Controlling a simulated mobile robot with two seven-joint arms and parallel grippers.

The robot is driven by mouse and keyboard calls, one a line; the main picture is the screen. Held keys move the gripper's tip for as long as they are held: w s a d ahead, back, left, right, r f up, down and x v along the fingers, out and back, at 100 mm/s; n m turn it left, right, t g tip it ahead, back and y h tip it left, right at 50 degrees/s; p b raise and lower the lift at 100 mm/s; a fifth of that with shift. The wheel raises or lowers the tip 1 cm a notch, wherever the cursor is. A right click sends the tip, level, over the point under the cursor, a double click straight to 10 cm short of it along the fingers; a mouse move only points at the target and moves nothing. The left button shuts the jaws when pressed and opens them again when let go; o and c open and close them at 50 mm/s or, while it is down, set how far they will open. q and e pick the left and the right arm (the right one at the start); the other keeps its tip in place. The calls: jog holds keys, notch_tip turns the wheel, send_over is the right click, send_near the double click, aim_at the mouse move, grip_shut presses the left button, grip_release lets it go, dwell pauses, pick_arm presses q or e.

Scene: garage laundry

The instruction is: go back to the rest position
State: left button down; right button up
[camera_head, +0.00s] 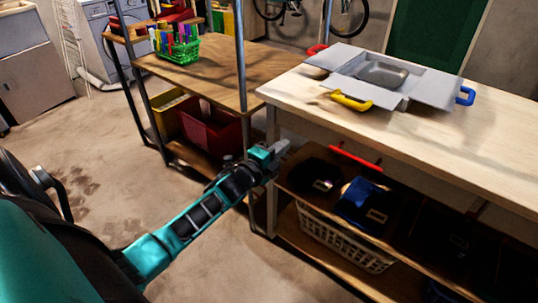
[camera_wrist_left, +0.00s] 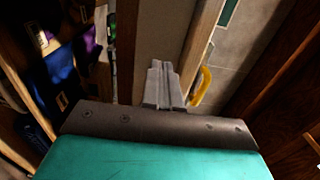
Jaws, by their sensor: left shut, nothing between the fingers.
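My left gripper (camera_head: 279,150) is at the end of the teal and black arm that comes in from the lower left. It is beside the front left corner of the light wooden workbench (camera_head: 440,138), below its top. Its fingers are shut with nothing between them. In the left wrist view the closed grey fingers of my left gripper (camera_wrist_left: 164,70) point up the picture. A yellow handle (camera_wrist_left: 203,85) shows to their right in that view. My right gripper is not in view.
Below are dark bins and a white basket (camera_head: 345,240). A shelf table (camera_head: 215,75) holds a green basket (camera_head: 181,52). The floor (camera_head: 75,165) at left is clear.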

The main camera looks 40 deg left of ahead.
pick_arm(q)
jog(key=s+d+f+n+g+p, duration=0.2)
jog(key=s+d+n, duration=0.6)
jog(key=s, duration=0.4)
jog(key=s+d+f+n+g+h+p, duration=0.1)
jog(key=s+d+f+n+g+p, duration=0.1)
jog(key=s+d+n+g+p, duration=0.2)
jog(key=s+d+n+g, duration=0.1)
jog(key=s+d+n, duration=0.2)
jog(key=s+d, duration=0.2)
jog(key=shift+s+f+n+h+p, duration=0.2)
jog(key=shift+s+n+h+p, duration=0.15)
jog(key=shift+s, duration=1.35)
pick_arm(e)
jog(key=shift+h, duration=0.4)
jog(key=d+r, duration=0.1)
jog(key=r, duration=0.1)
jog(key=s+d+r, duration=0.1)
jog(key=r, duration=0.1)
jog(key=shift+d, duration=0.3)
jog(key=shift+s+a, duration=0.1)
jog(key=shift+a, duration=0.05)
